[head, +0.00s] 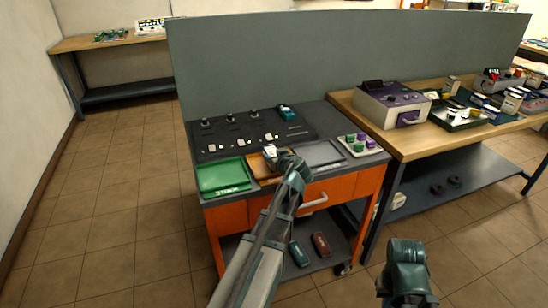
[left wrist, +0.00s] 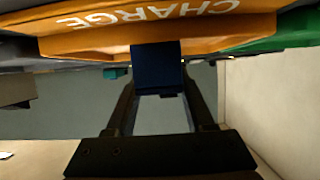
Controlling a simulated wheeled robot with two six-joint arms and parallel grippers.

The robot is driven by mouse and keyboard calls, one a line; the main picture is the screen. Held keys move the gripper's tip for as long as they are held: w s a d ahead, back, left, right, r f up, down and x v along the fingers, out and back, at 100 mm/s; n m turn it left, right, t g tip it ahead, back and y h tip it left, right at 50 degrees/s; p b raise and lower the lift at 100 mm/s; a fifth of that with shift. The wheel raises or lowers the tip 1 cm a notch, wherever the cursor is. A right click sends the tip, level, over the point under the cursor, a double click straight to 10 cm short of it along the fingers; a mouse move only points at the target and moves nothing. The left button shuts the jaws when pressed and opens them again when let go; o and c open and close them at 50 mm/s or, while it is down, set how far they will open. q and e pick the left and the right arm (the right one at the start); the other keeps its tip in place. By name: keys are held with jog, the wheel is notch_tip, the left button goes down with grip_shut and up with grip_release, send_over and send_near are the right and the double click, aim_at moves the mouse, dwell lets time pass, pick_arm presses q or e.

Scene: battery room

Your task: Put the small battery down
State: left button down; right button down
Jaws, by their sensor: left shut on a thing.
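My left gripper (head: 282,158) reaches over the orange tray (head: 258,166) on the cart. In the left wrist view my left gripper (left wrist: 157,92) is shut on a small dark blue battery (left wrist: 156,66). The battery is held at the edge of the orange tray (left wrist: 100,40), which is marked CHARGE. The picture does not show whether the battery touches the tray. In the head view the hand hides most of the battery and part of the tray. No fingers of my right gripper show; only a part of my right arm is at the lower right.
A green tray (head: 222,176) lies left of the orange one and a grey tray (head: 318,153) right of it. A dark panel (head: 225,138) with knobs stands behind. A small tray (head: 360,145) holds green and purple pieces. A wooden bench (head: 412,145) adjoins on the right.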

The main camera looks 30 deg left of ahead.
pick_arm(q)
jog(key=shift+c, duration=1.3)
grip_release()
jog(key=shift+s+d+r+p, duration=0.1)
jog(key=shift+r+p, duration=0.1)
jog(key=shift+p, duration=0.1)
jog(key=p+v, duration=0.4)
jog(key=v, duration=0.7)
jog(key=shift+s+d, duration=0.25)
jog(key=shift+d, duration=0.05)
